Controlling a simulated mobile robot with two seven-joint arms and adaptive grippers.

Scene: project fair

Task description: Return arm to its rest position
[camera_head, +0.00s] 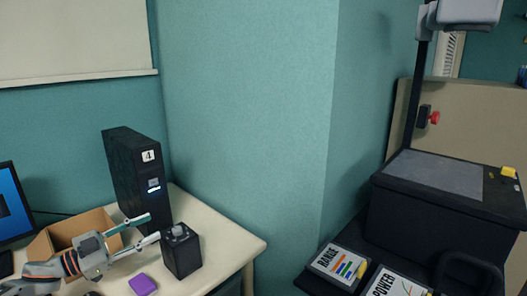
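My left gripper (154,226) comes in from the lower left over the white table. Its two fingers are spread apart, with nothing visible between them. The fingertips are close to a small black box (182,255) with a grey piece on top; I cannot tell whether they touch it. My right gripper is not in view.
On the white table (236,248) stand a tall black unit (135,175) marked 4, an open cardboard box (42,247) partly behind my gripper, a purple block (143,285) and a monitor (14,207). At right is a black stand (445,215) with RANGE (338,264) and POWER (392,287) cards.

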